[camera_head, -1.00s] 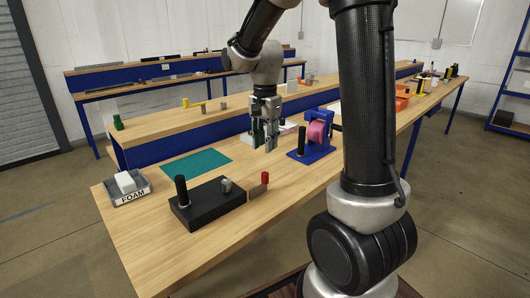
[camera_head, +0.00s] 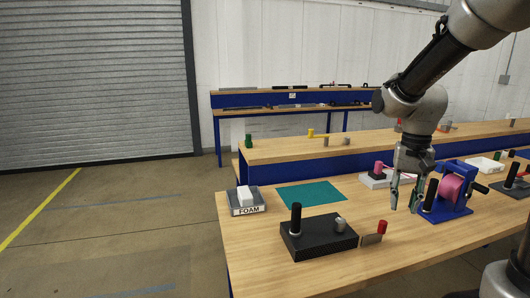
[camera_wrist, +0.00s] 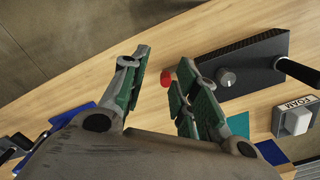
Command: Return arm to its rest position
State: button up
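My gripper (camera_head: 404,196) hangs from my arm above the wooden workbench (camera_head: 250,262), in front of the blue tape dispenser. In the wrist view its two green-padded fingers (camera_wrist: 158,88) stand apart with nothing between them, so it is open and empty. The bench top shows below them. The black block (camera_head: 318,240) with a black post and grey knob lies to the left of the gripper in the head view. A red-topped piece (camera_head: 382,227) stands beside that block; its red top (camera_wrist: 166,79) shows near the fingers in the wrist view.
A blue dispenser with a pink roll (camera_head: 450,188) stands close right of the gripper. A foam tray (camera_head: 262,208) sits at the bench's left end. A green mat (camera_head: 310,194) lies flat behind the black block. Other benches stand behind.

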jog(key=s+r+n+t, duration=0.2)
jog(key=s+r, duration=0.2)
jog(key=s, duration=0.3)
jog(key=s+r+n+t, duration=0.2)
jog(key=s+r+n, duration=0.1)
jog(key=s, duration=0.5)
jog(key=shift+s+d+r+t, duration=0.2)
jog(key=shift+d+r+t, duration=0.25)
jog(key=shift+r, duration=0.25)
dwell(0.5)
